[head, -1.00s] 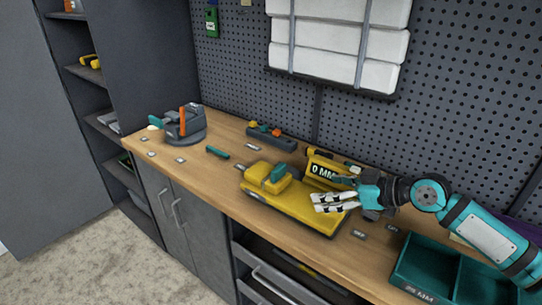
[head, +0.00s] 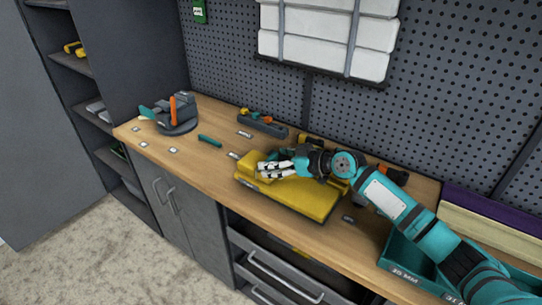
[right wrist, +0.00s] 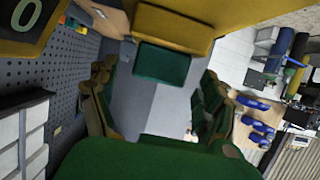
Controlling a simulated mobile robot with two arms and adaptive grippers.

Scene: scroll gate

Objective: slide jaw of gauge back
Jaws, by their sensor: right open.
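The yellow gauge (head: 312,204) lies on the wooden workbench. Its yellow jaw block (head: 251,163) is at the left end, mostly hidden behind my right gripper (head: 268,170). In the right wrist view the jaw's teal-green handle (right wrist: 162,63) stands out from a yellow block (right wrist: 175,27). The open fingers of my right gripper (right wrist: 155,98) are on either side of the space before the handle; I cannot tell whether they touch it. Part of a display with a 0 (right wrist: 22,14) shows at the upper left there. My left gripper is not in view.
A teal divided bin (head: 400,255) stands at the bench's right. A grey vise-like tool (head: 178,122) and a small dark tray (head: 262,124) stand farther left and back. A teal tool (head: 210,140) lies on the bench. The pegboard wall (head: 430,110) bounds the back.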

